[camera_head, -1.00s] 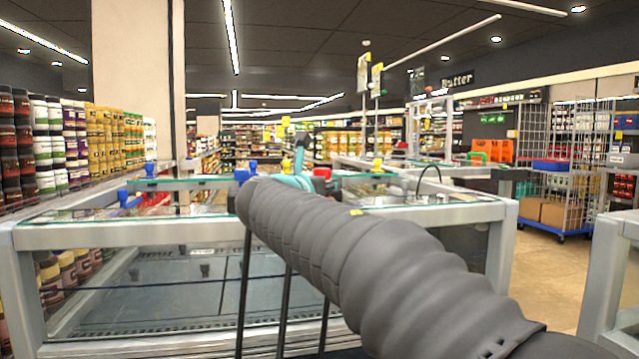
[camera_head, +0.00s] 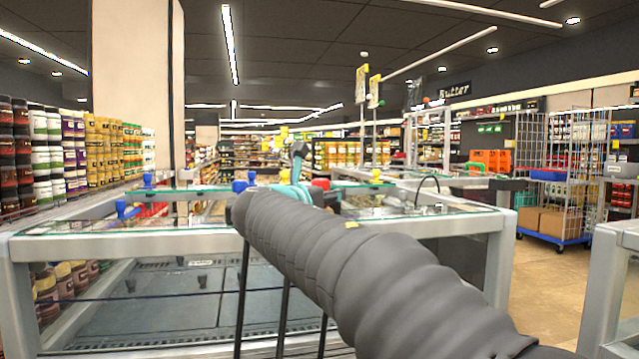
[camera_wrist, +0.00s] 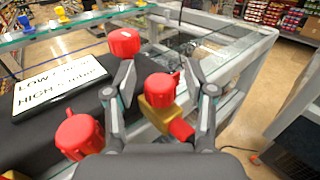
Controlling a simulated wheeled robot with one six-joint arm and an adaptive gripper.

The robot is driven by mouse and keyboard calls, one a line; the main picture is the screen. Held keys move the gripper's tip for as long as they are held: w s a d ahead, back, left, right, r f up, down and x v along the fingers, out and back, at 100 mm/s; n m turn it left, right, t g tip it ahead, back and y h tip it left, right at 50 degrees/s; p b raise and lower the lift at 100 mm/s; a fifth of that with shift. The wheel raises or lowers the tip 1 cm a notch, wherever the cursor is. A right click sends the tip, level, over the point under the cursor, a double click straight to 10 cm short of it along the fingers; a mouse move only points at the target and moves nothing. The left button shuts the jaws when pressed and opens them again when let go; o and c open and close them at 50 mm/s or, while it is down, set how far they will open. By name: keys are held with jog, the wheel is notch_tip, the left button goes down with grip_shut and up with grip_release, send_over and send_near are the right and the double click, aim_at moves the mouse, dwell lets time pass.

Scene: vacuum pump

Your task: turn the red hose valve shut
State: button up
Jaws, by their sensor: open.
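A red valve knob (camera_wrist: 160,88) on a brass body sits between the two fingers of my gripper (camera_wrist: 160,80) in the wrist view. My gripper is open, with one finger on each side of the knob; whether either touches it I cannot tell. A second red knob (camera_wrist: 80,135) is at the lower left, and a third red knob (camera_wrist: 124,42) is beyond the left finger. In the head view the teal-and-grey gripper (camera_head: 297,172) is small and partly hidden behind my arm. A red part (camera_head: 320,184) shows just right of it.
A white sign (camera_wrist: 60,82) reading LOW and HIGH lies left of the fingers. Blue and yellow valves (camera_wrist: 61,14) stand farther off. A glass-topped cabinet (camera_head: 100,236) is in front, with jar shelves at left. Open floor (camera_head: 545,290) lies at right.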

notch_tip(320, 180, up, 10)
jog(key=shift+a+f, duration=0.1)
jog(key=shift+f, duration=0.05)
dwell(0.3)
dwell(0.3)
